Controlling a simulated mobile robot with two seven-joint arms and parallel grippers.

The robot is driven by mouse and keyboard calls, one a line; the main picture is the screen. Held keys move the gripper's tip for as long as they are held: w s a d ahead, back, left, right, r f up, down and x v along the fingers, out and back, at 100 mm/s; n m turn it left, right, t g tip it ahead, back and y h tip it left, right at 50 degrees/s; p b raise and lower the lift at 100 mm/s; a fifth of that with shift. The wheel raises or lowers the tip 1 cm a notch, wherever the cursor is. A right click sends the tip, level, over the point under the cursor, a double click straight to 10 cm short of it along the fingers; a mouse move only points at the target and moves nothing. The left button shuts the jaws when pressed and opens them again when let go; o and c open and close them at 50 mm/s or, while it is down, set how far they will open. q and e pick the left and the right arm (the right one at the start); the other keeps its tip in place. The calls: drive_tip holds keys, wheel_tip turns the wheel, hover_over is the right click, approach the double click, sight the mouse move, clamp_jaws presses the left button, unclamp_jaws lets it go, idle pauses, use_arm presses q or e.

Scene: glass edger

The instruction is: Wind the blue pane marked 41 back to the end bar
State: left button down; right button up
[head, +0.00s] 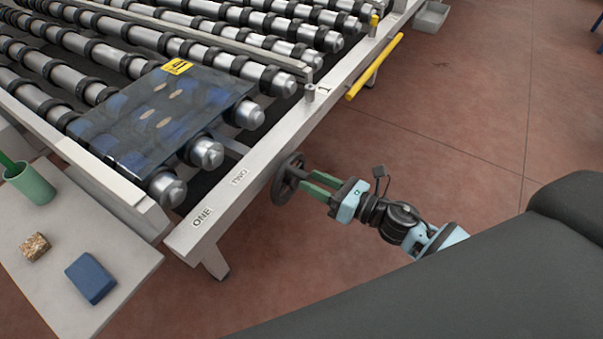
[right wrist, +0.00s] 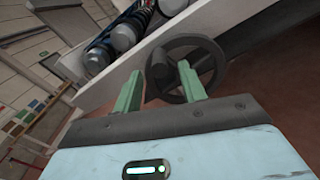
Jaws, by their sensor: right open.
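The blue pane (head: 158,122) lies flat on the rollers at the near left end of the conveyor. It carries a yellow label (head: 176,67) at its far edge, whose mark is too small to read surely, and several tan oval spots. A dark handwheel (head: 288,179) sits on the side of the frame rail, near the word TWO; it also shows in the right wrist view (right wrist: 187,68). My right gripper (head: 314,186) is open, its green fingers pointing at the wheel. In the right wrist view its fingertips (right wrist: 158,80) are at the wheel's near side; contact is unclear. My left gripper is out of view.
The conveyor rail (head: 222,205) is marked ONE and TWO. A yellow bar (head: 375,67) runs along its side farther back. A side table (head: 62,232) at left holds a green cup (head: 35,184), a speckled block (head: 34,247) and a blue block (head: 90,278).

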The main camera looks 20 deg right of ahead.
sight(301, 176)
drive_tip(key=shift+x, duration=2.2)
clamp_jaws()
